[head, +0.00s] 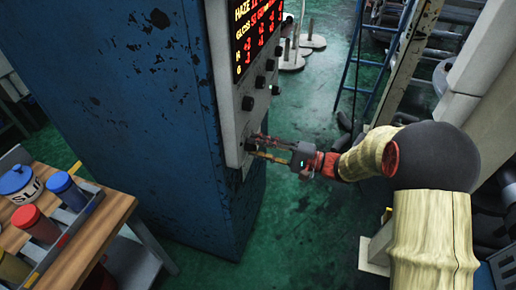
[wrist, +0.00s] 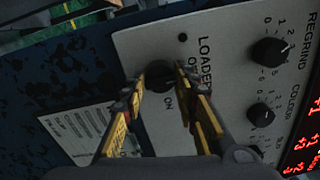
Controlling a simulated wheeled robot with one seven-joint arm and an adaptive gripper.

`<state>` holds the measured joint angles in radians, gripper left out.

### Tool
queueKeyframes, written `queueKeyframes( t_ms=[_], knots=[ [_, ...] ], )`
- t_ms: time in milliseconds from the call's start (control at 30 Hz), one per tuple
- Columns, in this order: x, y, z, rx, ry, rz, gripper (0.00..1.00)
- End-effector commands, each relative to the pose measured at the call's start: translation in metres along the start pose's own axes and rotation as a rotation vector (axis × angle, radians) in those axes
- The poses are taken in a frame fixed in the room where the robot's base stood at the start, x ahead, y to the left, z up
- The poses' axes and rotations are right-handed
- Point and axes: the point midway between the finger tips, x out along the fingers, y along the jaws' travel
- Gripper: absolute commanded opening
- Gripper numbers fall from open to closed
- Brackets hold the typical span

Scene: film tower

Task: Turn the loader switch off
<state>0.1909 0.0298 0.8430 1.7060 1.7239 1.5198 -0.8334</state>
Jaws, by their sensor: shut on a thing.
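The loader switch (wrist: 159,88) is a dark round knob on a pale grey panel (wrist: 135,45). In the wrist view it sits beside the printed word LOADER, between the marks OFF and ON. My gripper (wrist: 160,72) has its two yellow-and-black fingers on either side of the knob, shut on it. The fingers partly cover the knob and the OFF mark, and I cannot tell which mark the knob points to. In the head view my gripper (head: 254,146) reaches from the right to the lower part of the panel, and its fingers largely hide the switch.
Other dark knobs labelled REGRIND (wrist: 270,52) and COLOUR (wrist: 260,116) are on the same panel. A red-lit display (head: 259,30) is above. The panel is on a blue cabinet (head: 150,110). A wooden table (head: 75,250) with pots stands at lower left.

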Motion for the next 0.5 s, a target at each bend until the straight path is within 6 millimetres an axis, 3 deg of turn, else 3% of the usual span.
queueKeyframes(
  t_ms=[300, 333, 500],
  knots=[
    [-0.0003, 0.0022, 0.0002, 0.002, 0.001, 0.003, 0.04],
    [-0.0003, 0.0023, 0.0002, 0.002, 0.001, 0.003, 0.31],
    [-0.0002, 0.0017, 0.0002, 0.002, 0.0, 0.002, 0.4]
  ],
)
